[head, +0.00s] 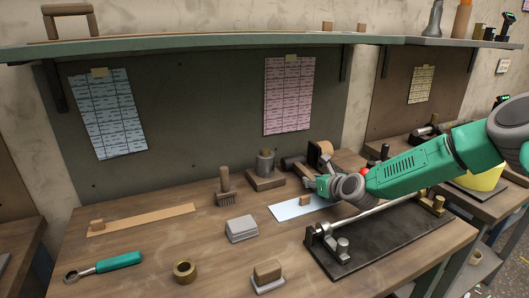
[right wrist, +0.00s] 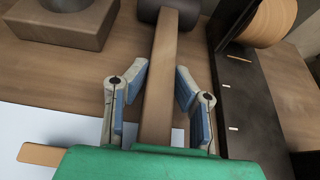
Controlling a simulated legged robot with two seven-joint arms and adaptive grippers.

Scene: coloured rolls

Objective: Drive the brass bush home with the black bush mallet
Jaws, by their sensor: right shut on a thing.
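The black mallet (head: 293,162) lies toward the back of the bench, its dark head left of my right gripper (head: 311,183). In the right wrist view the fingers of the right gripper (right wrist: 154,92) stand on both sides of the mallet's wooden handle (right wrist: 164,60), shut on it. The black head (right wrist: 172,10) is beyond the fingertips. A brass ring-shaped bush (head: 184,271) sits on the bench at the front, well away from the gripper. Brass parts (head: 432,203) also stand at the right end of a steel shaft. My left gripper is not in view.
The steel shaft (head: 375,215) lies over a dark mat (head: 370,250) under my right arm. A tape dispenser (head: 321,153), a brush (head: 224,190) and a block with a metal cylinder (head: 265,170) stand nearby.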

